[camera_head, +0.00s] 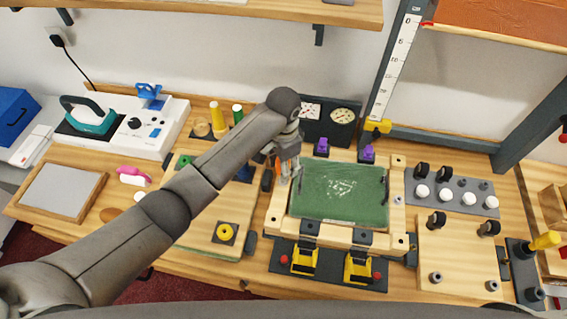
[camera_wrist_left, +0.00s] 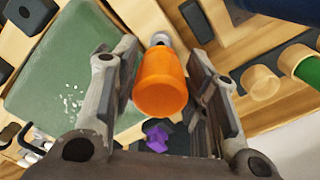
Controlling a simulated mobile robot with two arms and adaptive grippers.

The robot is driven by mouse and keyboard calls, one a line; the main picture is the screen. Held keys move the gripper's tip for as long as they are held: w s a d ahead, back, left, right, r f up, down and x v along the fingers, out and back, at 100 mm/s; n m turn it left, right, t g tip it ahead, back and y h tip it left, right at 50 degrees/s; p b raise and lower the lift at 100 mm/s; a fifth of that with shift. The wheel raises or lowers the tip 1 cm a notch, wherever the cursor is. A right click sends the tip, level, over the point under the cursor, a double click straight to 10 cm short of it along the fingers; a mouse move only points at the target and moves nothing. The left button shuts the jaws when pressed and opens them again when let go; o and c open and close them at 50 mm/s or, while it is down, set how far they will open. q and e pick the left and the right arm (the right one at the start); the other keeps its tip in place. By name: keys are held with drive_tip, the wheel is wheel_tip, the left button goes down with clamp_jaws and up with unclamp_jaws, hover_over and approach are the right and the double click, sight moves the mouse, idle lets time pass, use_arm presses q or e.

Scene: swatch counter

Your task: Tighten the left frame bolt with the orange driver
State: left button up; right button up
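The orange driver (camera_wrist_left: 162,85) stands between the two fingers of my left gripper (camera_wrist_left: 165,62), which look closed on its handle. Its silver end (camera_wrist_left: 160,39) points away from the wrist camera, toward the wooden frame. In the head view my left gripper (camera_head: 286,160) is over the frame's upper left corner, with a little orange showing. The wooden frame (camera_head: 397,218) surrounds a green panel (camera_head: 335,200). The left frame bolt is hidden, so I cannot tell whether the driver touches it. My right gripper is not in view.
Two purple clamps (camera_head: 321,147) (camera_head: 367,152) stand behind the frame, and yellow clamps (camera_head: 305,259) (camera_head: 358,266) in front. A dark gauge box (camera_head: 329,121) is at the back. A grey tray (camera_head: 452,194) with knobs lies to the right. Green and yellow cylinders stand left of the arm.

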use_arm(q)
drive_tip(key=c, duration=0.7)
drive_tip(key=m, duration=0.4)
drive_tip(key=shift+m, duration=0.3)
drive_tip(key=shift+c, duration=0.2)
drive_tip(key=m, duration=0.3)
drive_tip(key=shift+m, duration=0.3)
drive_tip(key=m, duration=0.6)
drive_tip(key=shift+s+m, duration=0.1)
drive_tip(key=shift+m, duration=0.3)
drive_tip(key=o, duration=0.8)
